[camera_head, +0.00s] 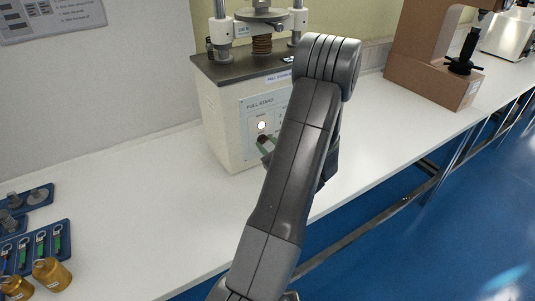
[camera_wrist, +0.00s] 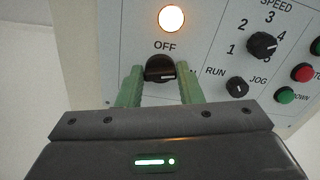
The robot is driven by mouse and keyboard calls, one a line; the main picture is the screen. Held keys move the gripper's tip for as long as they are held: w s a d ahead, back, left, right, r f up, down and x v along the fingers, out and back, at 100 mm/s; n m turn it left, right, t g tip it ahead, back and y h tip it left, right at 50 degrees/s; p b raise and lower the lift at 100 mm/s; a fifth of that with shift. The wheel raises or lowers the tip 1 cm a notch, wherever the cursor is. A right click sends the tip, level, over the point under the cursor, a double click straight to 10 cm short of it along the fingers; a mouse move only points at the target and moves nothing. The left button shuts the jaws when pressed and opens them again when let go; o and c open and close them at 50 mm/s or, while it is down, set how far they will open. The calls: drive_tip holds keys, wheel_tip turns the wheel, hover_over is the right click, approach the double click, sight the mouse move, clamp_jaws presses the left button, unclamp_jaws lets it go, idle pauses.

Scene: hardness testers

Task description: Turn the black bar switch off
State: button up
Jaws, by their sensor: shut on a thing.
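The black bar switch (camera_wrist: 160,69) sits on the white front panel of the pull stand, below the word OFF and a lit round lamp (camera_wrist: 171,18). A white mark on the bar points to the right, lying about level. My gripper (camera_wrist: 159,75) has its green fingers on both sides of the switch and is shut on it. In the head view the pull stand (camera_head: 224,120) stands on the white bench, and my gripper (camera_head: 266,146) reaches its front panel. My arm hides the right part of that panel.
Right of the switch are a speed knob (camera_wrist: 261,44), a run/jog knob (camera_wrist: 236,87), a red button (camera_wrist: 302,73) and a green button (camera_wrist: 285,95). A brown tester (camera_head: 425,70) stands farther right. Blue trays (camera_head: 69,233) and brass weights (camera_head: 50,274) lie at lower left.

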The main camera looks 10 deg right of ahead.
drive_tip(key=n+b, duration=0.4)
drive_tip(key=b, duration=0.4)
drive_tip(key=n+b, duration=0.5)
drive_tip(key=b, duration=0.4)
drive_tip(key=f+n+b, duration=0.1)
drive_tip(key=n+b, duration=0.3)
drive_tip(key=b, duration=0.5)
drive_tip(key=shift+s+a+n, duration=0.1)
drive_tip(key=shift+a+n, duration=0.1)
drive_tip(key=shift+n, duration=0.2)
drive_tip(key=shift+r+n+b, duration=0.15)
drive_tip(key=shift+n+b, duration=0.35)
drive_tip(key=shift+b, duration=0.5)
drive_tip(key=shift+r, duration=0.15)
drive_tip(key=o, duration=1)
